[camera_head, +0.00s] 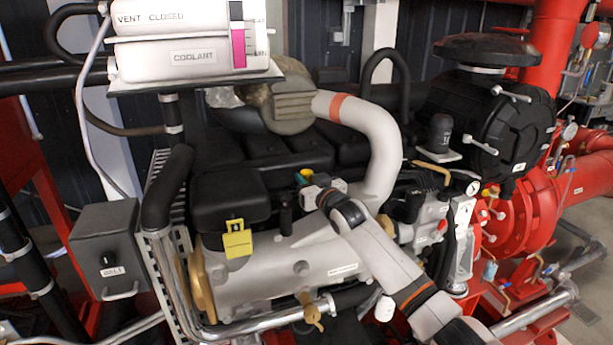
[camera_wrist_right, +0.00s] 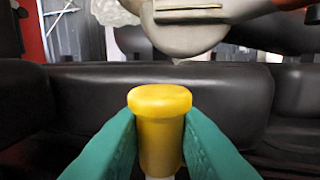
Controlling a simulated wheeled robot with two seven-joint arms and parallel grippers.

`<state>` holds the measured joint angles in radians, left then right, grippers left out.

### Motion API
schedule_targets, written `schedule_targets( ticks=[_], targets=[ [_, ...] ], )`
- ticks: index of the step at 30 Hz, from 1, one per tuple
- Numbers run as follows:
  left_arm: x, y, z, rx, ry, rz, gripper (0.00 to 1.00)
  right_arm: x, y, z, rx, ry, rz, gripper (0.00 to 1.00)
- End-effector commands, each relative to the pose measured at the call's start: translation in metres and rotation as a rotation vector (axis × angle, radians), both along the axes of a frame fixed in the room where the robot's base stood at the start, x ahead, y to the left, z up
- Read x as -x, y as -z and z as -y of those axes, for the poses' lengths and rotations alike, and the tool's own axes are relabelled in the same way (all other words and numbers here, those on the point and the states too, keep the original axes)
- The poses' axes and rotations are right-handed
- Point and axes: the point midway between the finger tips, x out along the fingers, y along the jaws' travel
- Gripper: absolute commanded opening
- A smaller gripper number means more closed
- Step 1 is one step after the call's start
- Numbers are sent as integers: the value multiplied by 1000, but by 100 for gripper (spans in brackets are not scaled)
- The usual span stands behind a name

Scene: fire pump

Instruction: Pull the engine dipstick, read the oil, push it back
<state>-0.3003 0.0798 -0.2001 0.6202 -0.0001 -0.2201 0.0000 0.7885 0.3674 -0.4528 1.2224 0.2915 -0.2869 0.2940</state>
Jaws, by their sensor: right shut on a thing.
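The engine dipstick shows as a yellow cap-like handle (camera_wrist_right: 160,112) in the right wrist view, upright between two green fingertips. My right gripper (camera_wrist_right: 160,145) is shut on it, one finger on each side. In the head view the yellow handle (camera_head: 306,173) is small, at the tip of my right gripper (camera_head: 309,182), over the middle of the engine. A pale piece shows just below the handle in the wrist view; the rest of the dipstick is hidden. My left gripper is in neither view.
The grey engine block (camera_head: 290,265) has black covers (camera_head: 230,195) and a yellow tag (camera_head: 237,241). A curved grey pipe (camera_head: 378,150) rises close to my right wrist. A white coolant tank (camera_head: 185,55) stands upper left, a black air filter (camera_head: 490,115) and red pump (camera_head: 525,220) right.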

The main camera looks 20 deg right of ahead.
Motion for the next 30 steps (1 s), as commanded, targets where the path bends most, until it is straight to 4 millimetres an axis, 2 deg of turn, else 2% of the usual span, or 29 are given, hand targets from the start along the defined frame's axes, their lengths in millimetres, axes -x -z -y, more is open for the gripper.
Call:
schedule_targets(
  ticks=[3, 4, 7, 16, 20, 23, 30],
  targets=[
    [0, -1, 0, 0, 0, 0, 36, 0, -1, 0, -6, 0, -1, 0],
    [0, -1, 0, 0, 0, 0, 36, 0, -1, 0, -6, 0, -1, 26],
    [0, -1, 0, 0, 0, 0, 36, 0, -2, 0, -5, 0, -1, 42],
    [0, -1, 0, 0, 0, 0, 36, 0, -1, 0, -3, 0, -1, 43],
    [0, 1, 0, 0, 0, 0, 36, 7, 0, 2, -3, 0, 0, 43],
    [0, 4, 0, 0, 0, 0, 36, 18, 1, 3, -3, -1, -1, 43],
    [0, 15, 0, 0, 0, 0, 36, 59, 2, 12, -3, -1, 0, 43]
  ],
)
